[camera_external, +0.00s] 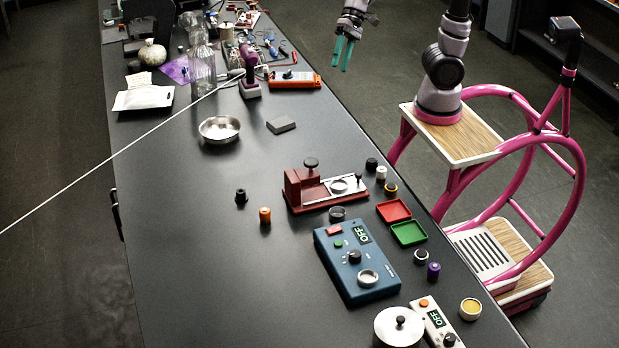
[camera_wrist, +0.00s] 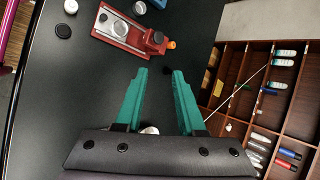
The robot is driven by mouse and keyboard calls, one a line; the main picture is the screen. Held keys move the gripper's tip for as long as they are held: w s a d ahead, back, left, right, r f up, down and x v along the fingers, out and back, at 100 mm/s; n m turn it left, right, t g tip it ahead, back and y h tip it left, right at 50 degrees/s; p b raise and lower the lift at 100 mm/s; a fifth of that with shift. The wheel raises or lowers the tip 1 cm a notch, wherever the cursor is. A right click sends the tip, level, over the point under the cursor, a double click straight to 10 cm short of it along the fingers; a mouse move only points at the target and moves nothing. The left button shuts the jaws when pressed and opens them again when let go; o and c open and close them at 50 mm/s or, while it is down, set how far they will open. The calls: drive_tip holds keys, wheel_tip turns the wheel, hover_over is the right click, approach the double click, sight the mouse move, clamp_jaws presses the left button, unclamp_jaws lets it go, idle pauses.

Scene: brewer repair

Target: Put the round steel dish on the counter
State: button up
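The round steel dish (camera_external: 219,129) is a shallow, shiny bowl. It sits upright on the dark counter (camera_external: 200,230), left of centre in the external view. My gripper (camera_external: 343,55) has teal fingers and hangs at the top of that view, to the right of the dish and apart from it. In the wrist view my gripper (camera_wrist: 160,72) is open, with nothing held between the fingertips. A small pale patch shows low between the fingers there; I cannot tell whether it is the dish.
A grey block (camera_external: 281,125) lies right of the dish. Glass bottles (camera_external: 201,68) and a purple-handled tool (camera_external: 249,80) stand behind it. A red press (camera_external: 325,187) and a blue scale box (camera_external: 356,260) are nearer. The counter left of the press is mostly clear.

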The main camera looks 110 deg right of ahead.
drive_tip(key=s+r+n+t+h, duration=0.1)
drive_tip(key=s+r+n+h, duration=0.2)
drive_tip(key=s+n, duration=0.6)
drive_tip(key=s+d+h, duration=0.1)
drive_tip(key=s, duration=0.5)
drive_tip(key=shift+s+r, duration=0.15)
drive_tip(key=shift+r, duration=0.05)
